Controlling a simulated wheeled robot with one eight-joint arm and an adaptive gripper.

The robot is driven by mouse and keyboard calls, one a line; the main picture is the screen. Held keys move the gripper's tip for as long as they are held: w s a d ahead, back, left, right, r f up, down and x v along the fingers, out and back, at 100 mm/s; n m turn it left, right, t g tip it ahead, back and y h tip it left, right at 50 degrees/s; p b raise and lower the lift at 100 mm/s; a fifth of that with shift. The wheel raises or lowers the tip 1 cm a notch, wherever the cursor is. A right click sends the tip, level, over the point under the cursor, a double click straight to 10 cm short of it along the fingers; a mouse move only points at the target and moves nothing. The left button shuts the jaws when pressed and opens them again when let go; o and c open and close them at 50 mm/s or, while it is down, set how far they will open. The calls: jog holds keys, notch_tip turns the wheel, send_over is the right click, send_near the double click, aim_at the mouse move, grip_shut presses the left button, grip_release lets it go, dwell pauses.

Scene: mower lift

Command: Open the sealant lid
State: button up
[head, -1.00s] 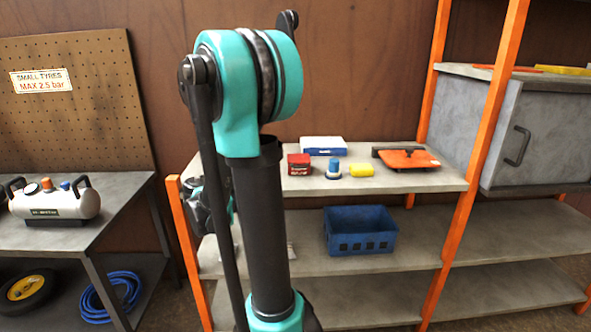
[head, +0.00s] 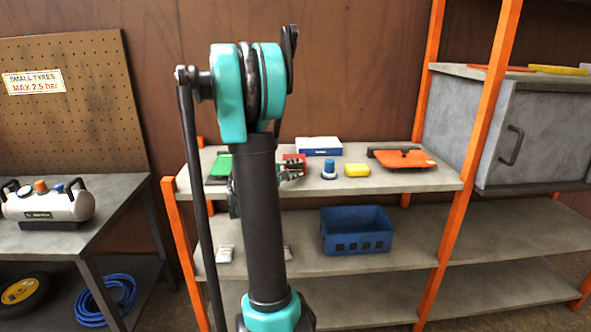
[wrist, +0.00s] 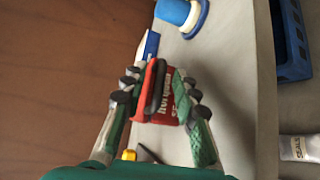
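A red box (wrist: 167,108) with white lettering stands on the top shelf; I cannot read the lettering well enough to tell that it is the sealant. An orange-red strip (wrist: 139,92) and a dark curved part lie along its left side in the wrist view. The same box (head: 300,158) is partly hidden by my gripper in the head view. My gripper (wrist: 157,88) is open, with a finger on each side of the red box; I cannot tell whether either touches it. In the head view my gripper (head: 288,170) is at the box's left front.
A blue-topped cylinder (head: 328,169), a yellow block (head: 357,169), a blue-and-white box (head: 319,146) and an orange item (head: 408,159) share the top shelf. A green item (head: 221,166) lies left. A blue crate (head: 356,231) is below. Orange posts (head: 462,160) frame the shelves.

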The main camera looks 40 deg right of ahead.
jog(key=shift+d, duration=0.1)
jog(key=shift+c, duration=0.5)
grip_shut()
jog(key=shift+r, duration=0.15)
